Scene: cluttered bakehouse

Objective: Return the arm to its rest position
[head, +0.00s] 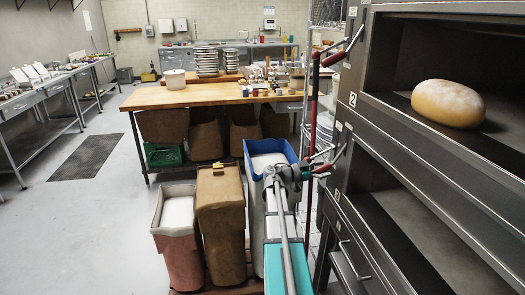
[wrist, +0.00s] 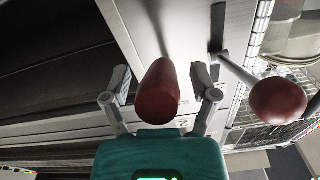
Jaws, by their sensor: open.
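My gripper (wrist: 160,80) is open in the wrist view, with one grey finger on each side of a dark red handle knob (wrist: 160,92). The knob covers the space between the fingers; I cannot tell whether either finger touches it. Nothing is visibly held. In the head view, my arm (head: 288,262) reaches up from the lower edge beside the oven, and its far end is by the blue-rimmed bin; the fingers are hard to make out there.
The dark oven (head: 375,125) stands close on the right, with a loaf (head: 448,103) in its upper opening. Another red knob (wrist: 278,100) sits right of my gripper. Bins, including a brown one (head: 220,200), stand left of my arm. Floor (head: 95,225) farther left is clear.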

